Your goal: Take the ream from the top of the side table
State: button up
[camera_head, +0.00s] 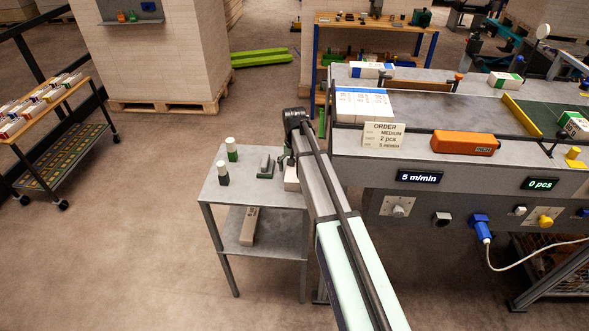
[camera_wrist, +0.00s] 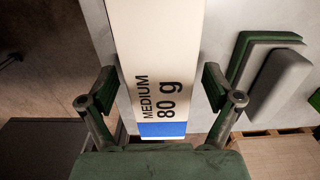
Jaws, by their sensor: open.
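The side table (camera_head: 238,190) stands left of the conveyor bench in the head view. On its top a pale ream (camera_head: 291,179) shows beside my arm, which partly hides it. In the wrist view the ream (camera_wrist: 158,45) is cream-white, with "MEDIUM 80 g" printed on it and a blue band near its lower end. My gripper (camera_wrist: 159,82) is open, with one finger at each long side of the ream. Narrow gaps seem to remain, but I cannot tell whether either finger touches it. In the head view my gripper is mostly hidden by my arm.
Two white-capped bottles (camera_head: 231,150) stand on the table's left side. A brown package (camera_head: 249,226) lies on its lower shelf.

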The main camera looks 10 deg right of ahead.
jog(key=c, duration=1.6)
jog(key=shift+r, duration=0.1)
